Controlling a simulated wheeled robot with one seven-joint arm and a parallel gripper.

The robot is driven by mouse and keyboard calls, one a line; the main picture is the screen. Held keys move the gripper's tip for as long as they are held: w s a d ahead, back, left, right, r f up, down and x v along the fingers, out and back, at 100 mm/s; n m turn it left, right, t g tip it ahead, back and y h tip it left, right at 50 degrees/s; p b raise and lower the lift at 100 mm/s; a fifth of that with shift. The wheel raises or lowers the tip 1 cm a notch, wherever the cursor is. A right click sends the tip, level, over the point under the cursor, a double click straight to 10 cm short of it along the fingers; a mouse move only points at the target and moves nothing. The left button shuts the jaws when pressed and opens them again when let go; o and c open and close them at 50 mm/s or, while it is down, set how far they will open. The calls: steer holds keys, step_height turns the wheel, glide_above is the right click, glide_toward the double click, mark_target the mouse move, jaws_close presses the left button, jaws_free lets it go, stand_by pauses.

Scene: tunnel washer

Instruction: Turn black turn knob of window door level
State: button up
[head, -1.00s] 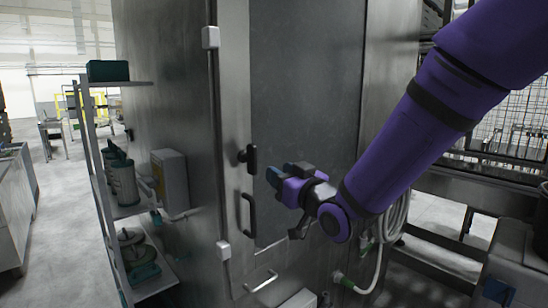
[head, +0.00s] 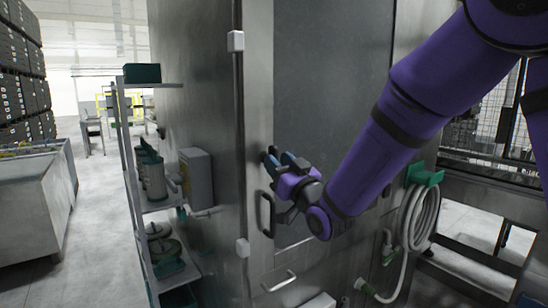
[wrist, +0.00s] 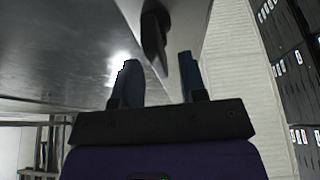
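The black turn knob (wrist: 153,38) shows at the top of the wrist view, sticking out from the metal door surface. My gripper (wrist: 159,60) is open, with one finger on each side of the knob's line and nothing held. The knob's tip appears between or just ahead of the fingertips; I cannot tell if they touch. In the head view, my gripper (head: 275,157) is close to the window door (head: 257,90) and covers the knob almost fully. The door has a dark window panel (head: 335,75) and a black pull handle (head: 266,214) below the gripper.
A shelf rack (head: 150,205) with canisters and a grey box (head: 196,178) stand left of the door. A coiled hose (head: 418,222) hangs at the right. A lower metal handle (head: 280,282) is under the door. Open floor (head: 100,210) lies at the left.

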steer(key=shift+x, duration=1.3)
steer(key=shift+c, duration=0.2)
jaws_close()
